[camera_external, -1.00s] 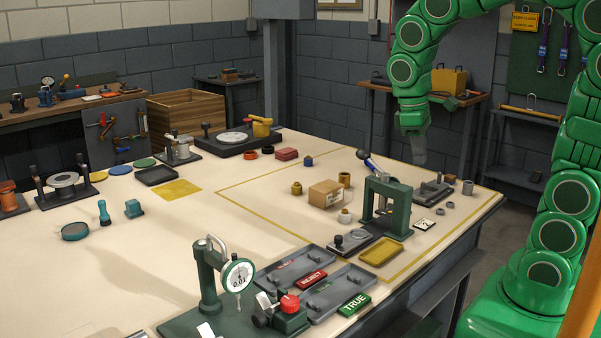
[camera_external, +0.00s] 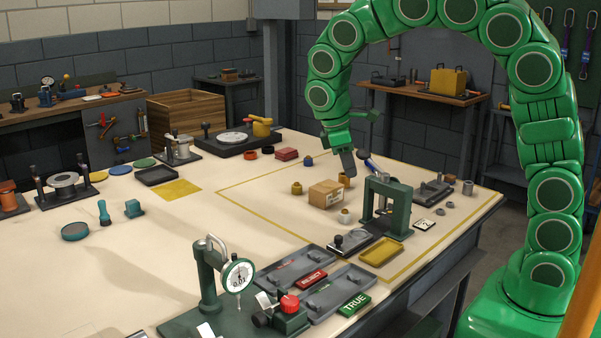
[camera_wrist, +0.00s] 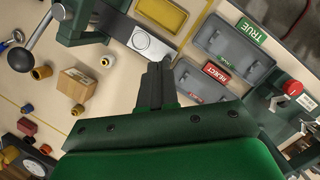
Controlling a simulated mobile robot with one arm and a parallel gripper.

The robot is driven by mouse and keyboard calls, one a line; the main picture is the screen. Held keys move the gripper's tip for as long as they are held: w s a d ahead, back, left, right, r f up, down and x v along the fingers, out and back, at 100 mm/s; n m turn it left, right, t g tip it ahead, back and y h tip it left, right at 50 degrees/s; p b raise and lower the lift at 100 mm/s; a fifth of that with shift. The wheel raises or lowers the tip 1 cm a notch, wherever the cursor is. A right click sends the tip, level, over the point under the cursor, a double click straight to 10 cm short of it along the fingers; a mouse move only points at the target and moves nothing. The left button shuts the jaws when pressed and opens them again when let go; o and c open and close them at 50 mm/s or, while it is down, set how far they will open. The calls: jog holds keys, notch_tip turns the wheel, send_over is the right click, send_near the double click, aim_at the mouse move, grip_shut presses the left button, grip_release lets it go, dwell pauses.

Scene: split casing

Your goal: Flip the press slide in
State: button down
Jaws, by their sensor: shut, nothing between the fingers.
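The green press (camera_external: 403,200) stands near the right side of the table, its lever with a dark ball knob on top raised to the left. The grey press slide (camera_external: 362,243), with a black knob, sticks out of the press towards the front left. In the wrist view the slide (camera_wrist: 152,48) lies just beyond my fingertips, and part of the press frame (camera_wrist: 78,22) and its lever ball (camera_wrist: 20,60) show at upper left.
A cardboard-coloured block (camera_external: 325,194) and small brass parts stand left of the press. A yellow tray (camera_external: 381,252) lies beside the slide. The REJECT tray (camera_external: 290,265) and TRUE tray (camera_external: 335,290) lie in front. The dial gauge stand (camera_external: 207,280) rises at the front.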

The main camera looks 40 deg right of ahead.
jog(key=w+a+f+n+h, duration=0.1)
jog(key=w+a+f+n, duration=0.3)
jog(key=w+a+f, duration=0.3)
jog(key=a+f, duration=0.2)
jog(key=a, duration=0.1)
jog(key=shift+w, duration=0.2)
jog(key=shift+f, duration=0.15)
send_near(333, 247)
jog(key=a+f, duration=0.1)
jog(key=f, duration=0.1)
jog(key=w+a+f, duration=0.1)
jog(key=shift+a+f, duration=0.25)
jog(key=shift+f, duration=0.1)
jog(key=shift+s+d+f, duration=0.1)
jog(key=shift+s+d, duration=0.15)
jog(key=shift+d, duration=0.2)
jog(key=shift+s+d, duration=0.25)
jog(key=shift+d, duration=0.2)
jog(key=shift+s+d, duration=0.25)
jog(key=shift+d, duration=0.2)
jog(key=shift+s+d, duration=0.2)
jog(key=shift+d, duration=0.25)
